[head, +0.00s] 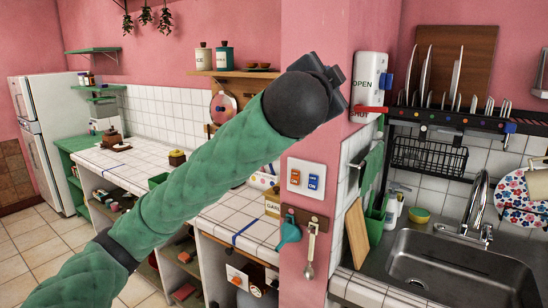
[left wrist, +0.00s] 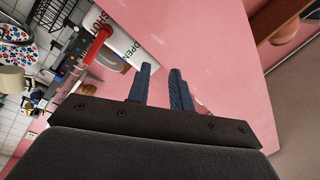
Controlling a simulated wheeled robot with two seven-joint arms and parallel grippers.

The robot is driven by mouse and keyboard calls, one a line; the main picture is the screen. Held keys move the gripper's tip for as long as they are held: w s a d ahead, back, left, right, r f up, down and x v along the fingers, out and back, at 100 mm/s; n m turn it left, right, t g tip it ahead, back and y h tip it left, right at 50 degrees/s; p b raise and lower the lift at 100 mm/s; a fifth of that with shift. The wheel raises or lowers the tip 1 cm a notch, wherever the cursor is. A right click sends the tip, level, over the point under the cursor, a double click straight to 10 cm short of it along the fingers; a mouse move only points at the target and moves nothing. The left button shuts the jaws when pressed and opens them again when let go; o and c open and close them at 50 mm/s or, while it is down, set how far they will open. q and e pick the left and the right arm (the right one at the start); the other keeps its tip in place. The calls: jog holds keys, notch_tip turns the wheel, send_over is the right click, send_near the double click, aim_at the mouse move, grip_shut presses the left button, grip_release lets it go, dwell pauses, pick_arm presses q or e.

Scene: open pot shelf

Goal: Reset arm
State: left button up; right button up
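My left arm, in a green quilted sleeve, reaches up from the bottom left across the head view. My left gripper (head: 333,78) is raised in front of the pink pillar, near the white OPEN/SHUT box (head: 370,82). The left wrist view shows its two blue-grey fingers (left wrist: 160,72) a little apart with nothing between them. The box (left wrist: 122,42) and its red lever (left wrist: 98,46) lie beyond and to the left of the fingers there. In the head view the red lever (head: 369,109) points left, low on the box. My right gripper is in neither view.
Below the arm is a white tiled counter (head: 145,160). The pillar carries a switch plate (head: 307,178) and a hook board (head: 304,217). To the right are a dish rack (head: 455,119), a tap (head: 477,200) and a sink (head: 455,268). A fridge (head: 50,130) stands far left.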

pick_arm(q)
jog(key=w+a+f+n+g+y, duration=0.1)
jog(key=w+a+f+n, duration=0.25)
jog(key=f, duration=0.35)
jog(key=w+a+f+n+g+y, duration=0.1)
jog(key=w+a+f+n+y, duration=0.15)
jog(key=a+f, duration=0.35)
jog(key=w+a+f+n+y, duration=0.1)
jog(key=w+a+f+n, duration=0.15)
jog(key=f, duration=0.55)
jog(key=s+a+f+n+g+y, duration=0.15)
jog(key=a+f, duration=0.25)
jog(key=f, duration=1)
jog(key=s+a+f+n+g, duration=0.1)
jog(key=a+f+g, duration=0.25)
jog(key=f, duration=1.05)
jog(key=s+a+f+n+g, duration=0.1)
jog(key=s+a+f+g, duration=0.15)
jog(key=s+f, duration=0.8)
jog(key=s+a+f+n+g, duration=0.15)
jog(key=s+a+f, duration=0.35)
jog(key=f, duration=1)
jog(key=s+f+g, duration=0.2)
jog(key=s+f, duration=0.5)
jog(key=s, duration=0.6)
jog(key=s+f+g, duration=0.3)
jog(key=s+f, duration=0.5)
jog(key=s, duration=0.5)
jog(key=shift+d+y, duration=0.3)
jog(key=shift+y, duration=0.1)
